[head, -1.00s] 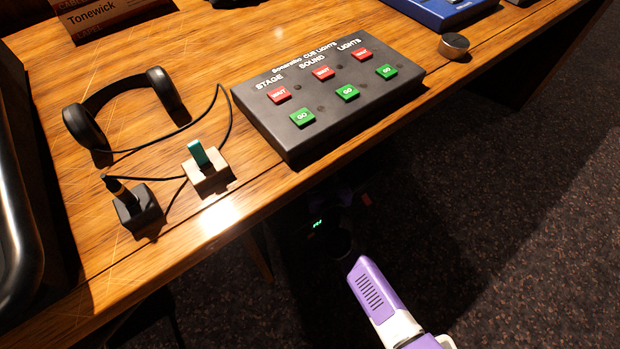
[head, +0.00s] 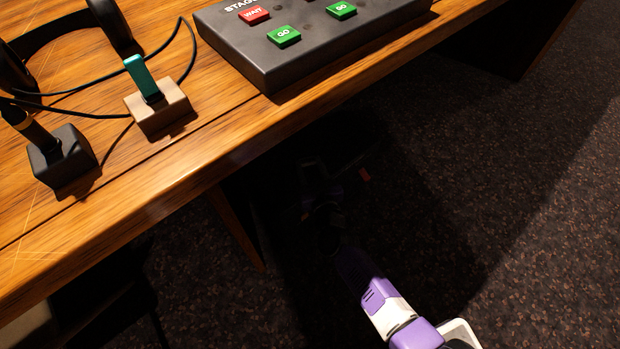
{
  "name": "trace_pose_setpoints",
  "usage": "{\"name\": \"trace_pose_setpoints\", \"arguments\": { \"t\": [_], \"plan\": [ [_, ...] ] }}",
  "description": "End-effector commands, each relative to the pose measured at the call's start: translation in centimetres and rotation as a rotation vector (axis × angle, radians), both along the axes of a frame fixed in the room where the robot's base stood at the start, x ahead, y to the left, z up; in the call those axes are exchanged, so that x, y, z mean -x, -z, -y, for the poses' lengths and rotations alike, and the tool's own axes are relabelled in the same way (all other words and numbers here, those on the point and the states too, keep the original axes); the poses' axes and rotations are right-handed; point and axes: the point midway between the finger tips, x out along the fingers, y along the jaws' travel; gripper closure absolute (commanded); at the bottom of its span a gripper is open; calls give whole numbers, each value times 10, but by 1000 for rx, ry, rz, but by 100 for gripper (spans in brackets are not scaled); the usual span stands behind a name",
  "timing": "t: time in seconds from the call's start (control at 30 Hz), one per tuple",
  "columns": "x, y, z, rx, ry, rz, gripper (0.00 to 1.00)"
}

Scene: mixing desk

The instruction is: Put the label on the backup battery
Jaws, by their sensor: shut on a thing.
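My gripper (head: 326,187) is in deep shadow below the desk's front edge, at the end of my purple and white arm. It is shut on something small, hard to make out. A small orange-red patch (head: 364,175) shows at its right side and seems to be the label. I cannot see how it sits between the fingers. The backup battery cannot be made out; the space under the desk is almost black.
The wooden desk (head: 180,178) overhangs the dark space, with a leg (head: 238,232) below. On it stand the cue light box (head: 300,62), a block with a teal stick (head: 158,108), a black block (head: 62,160) and headphones (head: 112,22). Open carpet (head: 520,220) lies to the right.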

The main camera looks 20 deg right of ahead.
Motion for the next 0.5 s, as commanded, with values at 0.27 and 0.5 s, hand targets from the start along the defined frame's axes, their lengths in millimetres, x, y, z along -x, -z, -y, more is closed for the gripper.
{"name": "trace_pose_setpoints", "arguments": {
  "t": [0.27,0.5],
  "plan": [
    [0,28,0,2,0,0,95],
    [0,44,0,1,-1,1,95]
  ]
}}
